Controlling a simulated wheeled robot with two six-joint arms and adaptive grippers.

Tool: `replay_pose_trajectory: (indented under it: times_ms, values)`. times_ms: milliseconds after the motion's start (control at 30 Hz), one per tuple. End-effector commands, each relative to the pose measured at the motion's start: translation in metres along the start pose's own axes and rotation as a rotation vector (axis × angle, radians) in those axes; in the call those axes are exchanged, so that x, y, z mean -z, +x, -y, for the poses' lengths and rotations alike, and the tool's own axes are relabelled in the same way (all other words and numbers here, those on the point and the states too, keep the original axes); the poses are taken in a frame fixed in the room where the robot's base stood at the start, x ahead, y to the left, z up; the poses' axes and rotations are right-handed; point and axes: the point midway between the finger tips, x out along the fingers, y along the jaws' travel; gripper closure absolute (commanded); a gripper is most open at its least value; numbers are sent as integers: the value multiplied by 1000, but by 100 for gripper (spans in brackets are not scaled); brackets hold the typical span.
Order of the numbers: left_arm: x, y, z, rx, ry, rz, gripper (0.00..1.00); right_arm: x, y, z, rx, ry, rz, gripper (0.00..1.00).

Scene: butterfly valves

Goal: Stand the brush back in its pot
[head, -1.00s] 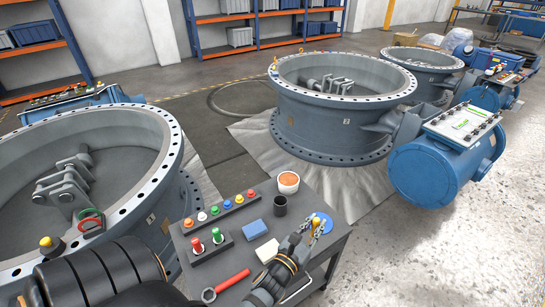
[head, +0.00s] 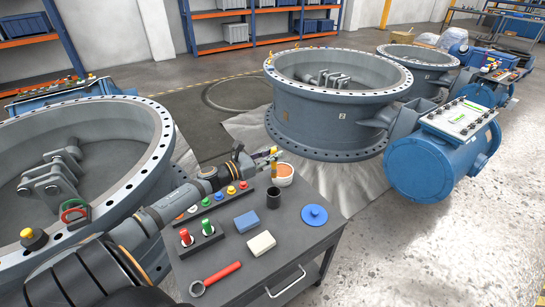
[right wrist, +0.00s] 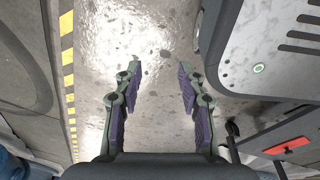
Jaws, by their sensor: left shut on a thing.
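My left gripper (head: 273,155) is in the head view, at the back edge of the dark tabletop. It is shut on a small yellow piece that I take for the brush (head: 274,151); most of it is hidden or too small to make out. Just below and right of it is a white pot with an orange inside (head: 285,178). I cannot tell whether the brush touches it. A dark empty-looking cup (head: 274,197) stands upright nearer. Which of these is the brush's pot is unclear. My right gripper (right wrist: 159,65) is open and empty above the floor in the right wrist view.
On the table (head: 285,255) lie a blue disc (head: 314,215), a blue block (head: 247,222), a pale block (head: 261,243) and a red-handled wrench (head: 216,277). A row of coloured knobs (head: 219,197) lies under my left arm. Large valve bodies (head: 335,105) stand behind.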

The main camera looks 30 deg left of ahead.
Motion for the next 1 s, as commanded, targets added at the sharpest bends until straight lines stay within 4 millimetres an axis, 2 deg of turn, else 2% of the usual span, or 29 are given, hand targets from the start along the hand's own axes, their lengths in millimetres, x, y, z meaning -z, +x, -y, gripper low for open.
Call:
replay_pose_trajectory:
  times_ms: [167,300,1000]
  values:
    - [8,0,1,0,-1,0,100,-9,6,0,0,-1,13,60]
    - [22,0,1,-1,-1,0,100,-13,18,2,0,-1,17,60]
    - [88,0,1,0,0,-1,100,-18,75,11,5,2,15,60]
